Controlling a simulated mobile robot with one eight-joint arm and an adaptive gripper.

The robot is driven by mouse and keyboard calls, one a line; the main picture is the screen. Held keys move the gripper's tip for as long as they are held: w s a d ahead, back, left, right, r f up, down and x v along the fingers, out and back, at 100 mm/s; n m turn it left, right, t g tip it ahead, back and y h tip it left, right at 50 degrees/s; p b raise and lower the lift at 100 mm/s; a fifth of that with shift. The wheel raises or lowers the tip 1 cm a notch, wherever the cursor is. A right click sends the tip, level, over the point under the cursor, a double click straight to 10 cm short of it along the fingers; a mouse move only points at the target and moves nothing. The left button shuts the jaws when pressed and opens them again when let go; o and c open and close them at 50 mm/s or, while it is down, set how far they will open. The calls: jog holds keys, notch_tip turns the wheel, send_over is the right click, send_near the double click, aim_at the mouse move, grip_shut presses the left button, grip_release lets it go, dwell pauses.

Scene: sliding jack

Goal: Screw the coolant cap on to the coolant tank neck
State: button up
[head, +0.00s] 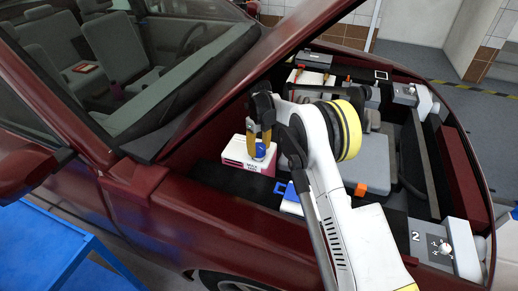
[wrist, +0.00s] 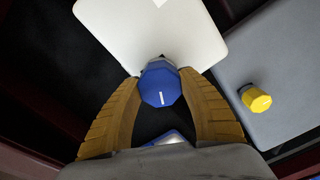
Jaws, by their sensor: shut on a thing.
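The blue faceted coolant cap (head: 259,152) is between the fingertips of my gripper (head: 262,137), which points down. The wrist view shows the fingertips of my gripper (wrist: 160,80) shut on either side of the cap (wrist: 161,86), its white mark facing the camera. The white coolant tank (head: 237,152) with a pink label stands in the engine bay, under the gripper. Its pale top (wrist: 150,35) shows beyond the cap in the wrist view. The cap is at the tank's top, over its edge in the wrist view. The neck is hidden, so I cannot tell whether the cap touches it.
A yellow cap (wrist: 256,99) sits on the grey engine cover (wrist: 285,75), right of my gripper. A blue part (head: 283,190) lies near the tank. The raised red hood (head: 240,70) slopes close behind my arm. A blue table (head: 45,250) stands at lower left.

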jog(key=shift+m, duration=0.6)
jog(key=o, duration=1.4)
jog(key=shift+c, duration=0.2)
